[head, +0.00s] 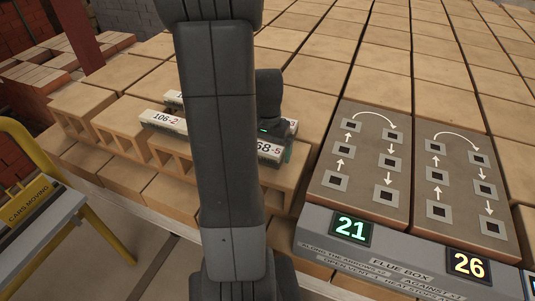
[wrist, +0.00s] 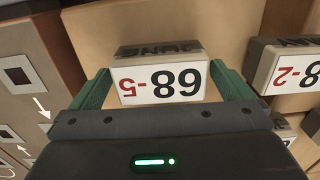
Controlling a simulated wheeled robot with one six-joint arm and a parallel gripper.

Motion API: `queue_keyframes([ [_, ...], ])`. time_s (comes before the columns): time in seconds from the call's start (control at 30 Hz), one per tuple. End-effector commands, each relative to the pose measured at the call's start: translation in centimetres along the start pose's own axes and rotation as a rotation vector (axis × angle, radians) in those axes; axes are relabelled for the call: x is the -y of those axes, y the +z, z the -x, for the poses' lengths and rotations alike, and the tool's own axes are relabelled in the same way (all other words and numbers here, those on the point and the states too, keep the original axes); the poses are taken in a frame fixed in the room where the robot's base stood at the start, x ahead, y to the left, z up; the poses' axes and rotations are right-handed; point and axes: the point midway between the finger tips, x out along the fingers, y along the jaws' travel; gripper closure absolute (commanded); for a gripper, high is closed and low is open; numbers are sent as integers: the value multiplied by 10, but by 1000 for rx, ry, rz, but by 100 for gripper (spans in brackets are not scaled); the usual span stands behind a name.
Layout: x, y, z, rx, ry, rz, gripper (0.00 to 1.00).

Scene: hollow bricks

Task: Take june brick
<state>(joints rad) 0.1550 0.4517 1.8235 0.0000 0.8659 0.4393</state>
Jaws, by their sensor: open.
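The june brick (wrist: 160,82) is a small block with a white face reading "68-5" and a dark side reading "JUNE", both upside down in the wrist view. It also shows in the head view (head: 269,152), on top of the tan hollow bricks, partly hidden by my arm. My gripper (wrist: 149,70) is open, with one green finger on each side of the brick. I cannot tell whether either finger touches it. In the head view my gripper (head: 276,131) is mostly behind my arm.
A similar labelled block (head: 163,122), ending in "-2", lies to the left and also shows in the wrist view (wrist: 290,70). Two arrow-marked panels (head: 360,165) stand at right, above number displays 21 (head: 351,229) and 26 (head: 468,264). A yellow-railed stand (head: 35,220) is at far left.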

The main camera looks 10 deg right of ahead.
Motion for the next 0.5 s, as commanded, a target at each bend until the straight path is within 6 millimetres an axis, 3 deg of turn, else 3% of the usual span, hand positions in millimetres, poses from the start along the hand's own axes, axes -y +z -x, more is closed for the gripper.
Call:
queue_keyframes([
  [0.1, 0, 0, 0, 0, 0, 0, 0],
  [0.37, 0, 0, 0, 0, 0, 0, 51],
  [0.5, 0, 0, 1, -1, 0, 0, 54],
])
